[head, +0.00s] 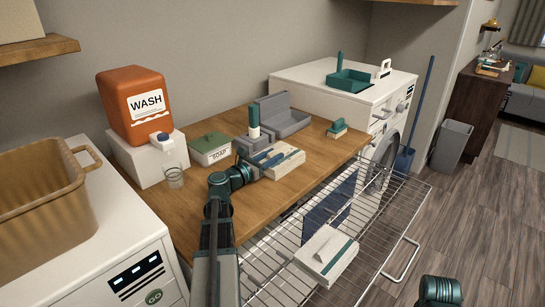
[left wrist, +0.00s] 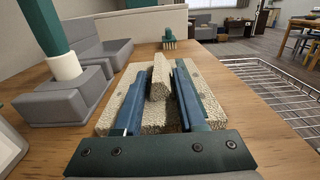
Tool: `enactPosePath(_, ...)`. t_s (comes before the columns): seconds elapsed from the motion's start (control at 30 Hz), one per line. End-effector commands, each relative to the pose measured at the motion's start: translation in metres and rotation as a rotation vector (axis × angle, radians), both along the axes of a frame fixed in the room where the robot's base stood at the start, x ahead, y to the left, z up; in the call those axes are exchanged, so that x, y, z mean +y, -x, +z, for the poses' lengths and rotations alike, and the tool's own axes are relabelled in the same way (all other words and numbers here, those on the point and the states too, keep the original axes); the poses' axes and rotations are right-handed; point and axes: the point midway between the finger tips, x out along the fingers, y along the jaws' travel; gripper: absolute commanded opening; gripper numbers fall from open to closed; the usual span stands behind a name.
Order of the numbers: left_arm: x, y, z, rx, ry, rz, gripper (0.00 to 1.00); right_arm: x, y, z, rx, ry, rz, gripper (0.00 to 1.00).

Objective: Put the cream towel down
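The cream towel (head: 287,163) lies folded flat on the wooden counter, with a narrow raised ridge along its top. In the left wrist view the cream towel (left wrist: 160,80) rests on the wood, its ridge standing between my fingers. My left gripper (head: 270,157) is low over the towel. In the left wrist view the left gripper (left wrist: 160,82) is open, one finger on each side of the ridge, with narrow gaps showing. My right gripper is outside the views; only a teal part of my right arm shows at the bottom right of the head view.
A grey holder with a green-and-white bottle (head: 254,125) stands close beside the towel. A grey tray (head: 285,120), a green brush (head: 337,128) and a soap box (head: 210,150) are nearby. A wire rack (head: 380,235) in front holds a striped cloth (head: 326,256).

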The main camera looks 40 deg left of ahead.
Motion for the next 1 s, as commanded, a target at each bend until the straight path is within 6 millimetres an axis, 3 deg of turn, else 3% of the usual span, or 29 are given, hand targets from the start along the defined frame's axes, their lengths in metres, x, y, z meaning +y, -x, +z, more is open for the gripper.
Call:
enactPosePath(0.4, 0.000, 0.001, 0.006, 0.000, 0.000, 0.000, 0.50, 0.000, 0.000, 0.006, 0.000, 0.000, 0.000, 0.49)
enactPosePath(0.73, 0.004, 0.055, 0.003, 0.000, 0.000, 0.002, 0.50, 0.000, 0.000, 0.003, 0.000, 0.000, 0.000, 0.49)
enactPosePath(1.0, 0.006, 0.074, 0.003, 0.000, 0.000, 0.000, 0.50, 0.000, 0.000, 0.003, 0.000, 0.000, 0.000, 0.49)
